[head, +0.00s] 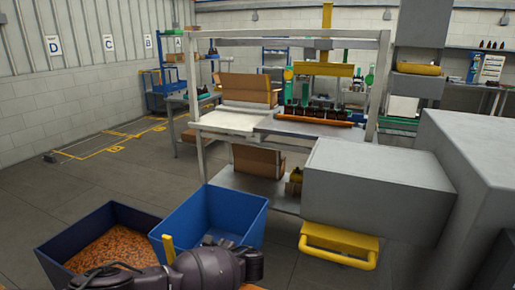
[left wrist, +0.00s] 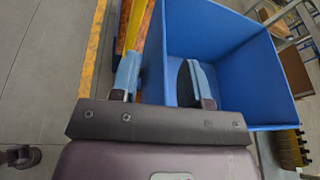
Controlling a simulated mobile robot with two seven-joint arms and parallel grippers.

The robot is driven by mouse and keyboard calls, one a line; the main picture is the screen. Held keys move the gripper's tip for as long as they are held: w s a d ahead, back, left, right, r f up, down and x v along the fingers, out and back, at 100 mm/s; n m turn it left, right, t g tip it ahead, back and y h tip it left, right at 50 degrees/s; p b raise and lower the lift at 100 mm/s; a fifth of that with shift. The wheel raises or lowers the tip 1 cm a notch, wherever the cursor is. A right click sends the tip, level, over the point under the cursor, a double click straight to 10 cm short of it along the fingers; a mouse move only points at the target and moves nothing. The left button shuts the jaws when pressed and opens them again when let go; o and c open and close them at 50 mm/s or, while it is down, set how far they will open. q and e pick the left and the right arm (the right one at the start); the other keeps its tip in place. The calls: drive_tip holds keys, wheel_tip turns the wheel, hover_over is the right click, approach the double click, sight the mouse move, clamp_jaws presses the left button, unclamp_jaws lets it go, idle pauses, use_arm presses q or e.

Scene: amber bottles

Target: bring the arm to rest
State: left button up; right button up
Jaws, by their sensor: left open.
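My left arm (head: 205,266) reaches in low at the bottom of the head view, in front of the blue bin (head: 232,215). In the left wrist view, my left gripper (left wrist: 163,80) has its two blue-tipped fingers spread apart with nothing held between them. The blue bin (left wrist: 240,45) fills the upper right of that view, and the right finger overlaps its inside. I cannot tell how far the fingers are from the bin. Several dark amber bottles (head: 318,113) stand in a row on the workbench in the head view. My right gripper is not in view.
A dark bin (head: 85,226) with orange-brown contents stands left of the blue bin. A yellow post (head: 168,248) rises beside my arm. The workbench frame (head: 196,95) and a grey box-shaped machine (head: 375,190) stand beyond and right. Open floor (head: 110,178) lies left.

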use_arm(q)
drive_tip(key=w+d+n+t+h, duration=0.2)
drive_tip(key=d+t+h, duration=0.1)
drive_tip(key=d+h, duration=1)
drive_tip(key=s+d+r+n+t+h, duration=0.1)
drive_tip(key=s+d+r+n+h, duration=0.3)
drive_tip(key=s+d+n+h, duration=0.3)
drive_tip(key=s+a+f+n+t+y, duration=0.15)
drive_tip(key=s+a+n, duration=0.35)
drive_tip(key=a, duration=0.5)
drive_tip(key=s+a+f+n+t+y, duration=0.1)
drive_tip(key=s+a+n+t+y, duration=0.2)
drive_tip(key=s+a, duration=0.55)
drive_tip(key=s+a+f+n+g+y, duration=0.2)
drive_tip(key=s+a+f+n+g, duration=0.1)
drive_tip(key=s+a+f, duration=0.7)
drive_tip(key=s+a, duration=0.1)
drive_tip(key=s, duration=0.3)
drive_tip(key=shift+s+a+f, duration=0.15)
drive_tip(key=shift+s+f, duration=0.25)
drive_tip(key=shift+g+y, duration=0.25)
